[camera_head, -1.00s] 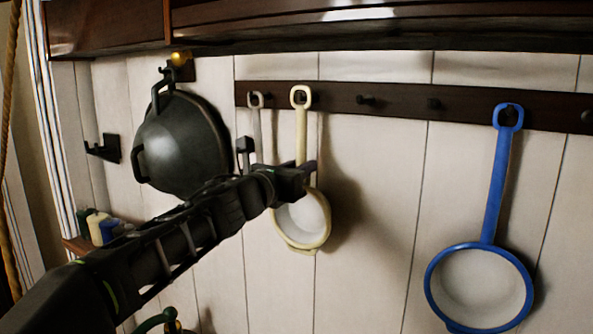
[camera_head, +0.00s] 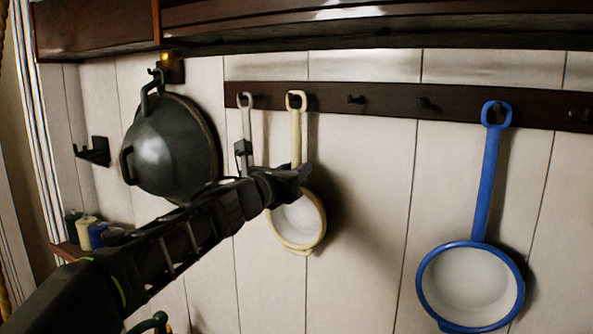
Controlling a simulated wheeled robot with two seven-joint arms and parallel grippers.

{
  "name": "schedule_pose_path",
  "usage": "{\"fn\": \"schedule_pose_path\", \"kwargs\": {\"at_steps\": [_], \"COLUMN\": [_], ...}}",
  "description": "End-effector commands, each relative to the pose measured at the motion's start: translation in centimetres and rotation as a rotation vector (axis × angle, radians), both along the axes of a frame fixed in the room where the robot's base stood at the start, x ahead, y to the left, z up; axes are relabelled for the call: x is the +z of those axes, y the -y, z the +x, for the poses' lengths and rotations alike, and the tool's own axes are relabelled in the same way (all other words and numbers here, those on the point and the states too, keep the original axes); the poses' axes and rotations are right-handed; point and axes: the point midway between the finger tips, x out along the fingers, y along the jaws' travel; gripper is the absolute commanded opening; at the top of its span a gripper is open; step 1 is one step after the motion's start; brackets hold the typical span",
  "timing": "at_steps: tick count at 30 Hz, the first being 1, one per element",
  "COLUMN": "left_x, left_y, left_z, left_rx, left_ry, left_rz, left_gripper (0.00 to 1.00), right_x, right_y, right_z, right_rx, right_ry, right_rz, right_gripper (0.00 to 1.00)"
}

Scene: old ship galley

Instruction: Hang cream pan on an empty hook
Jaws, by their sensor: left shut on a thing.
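The cream pan (camera_head: 321,222) hangs upright against the wall, its white inside facing me. The loop of its cream handle is at the dark hook rail (camera_head: 390,102), with a dark hook showing within the loop. I cannot tell how far the loop sits over that hook. My left gripper (camera_head: 292,182) is shut on the lower handle just above the bowl and hides that part. Empty hooks show to the right on the rail: one hook (camera_head: 356,98), a second hook (camera_head: 425,103) and a hook at the far right (camera_head: 580,114). My right gripper is not in view.
A grey handle (camera_head: 246,122) hangs just left of the cream pan; its lower part is hidden behind my arm. A blue pan (camera_head: 490,190) hangs at right. A dark wok (camera_head: 170,145) hangs at left. A dark wooden cabinet (camera_head: 400,32) juts out above the rail.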

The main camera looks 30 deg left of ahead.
Motion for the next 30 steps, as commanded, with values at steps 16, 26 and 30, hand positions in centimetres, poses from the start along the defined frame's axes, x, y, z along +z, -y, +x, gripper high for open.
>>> {"fn": "schedule_pose_path", "kwargs": {"at_steps": [16, 26, 30], "left_x": [0.07, -0.11, -0.06], "left_y": [0.02, -0.01, 0.00], "left_z": [-0.03, 0.01, 0.00], "left_rx": [0.000, 0.000, 0.000], "left_ry": [0.001, -0.002, -0.001], "left_rz": [0.000, 0.000, 0.000], "left_gripper": [0.43, 0.56, 0.67], "right_x": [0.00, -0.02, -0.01], "right_y": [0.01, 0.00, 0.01], "right_z": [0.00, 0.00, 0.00], "right_rx": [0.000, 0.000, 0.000], "right_ry": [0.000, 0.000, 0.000], "right_rz": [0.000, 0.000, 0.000], "right_gripper": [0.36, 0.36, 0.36]}}
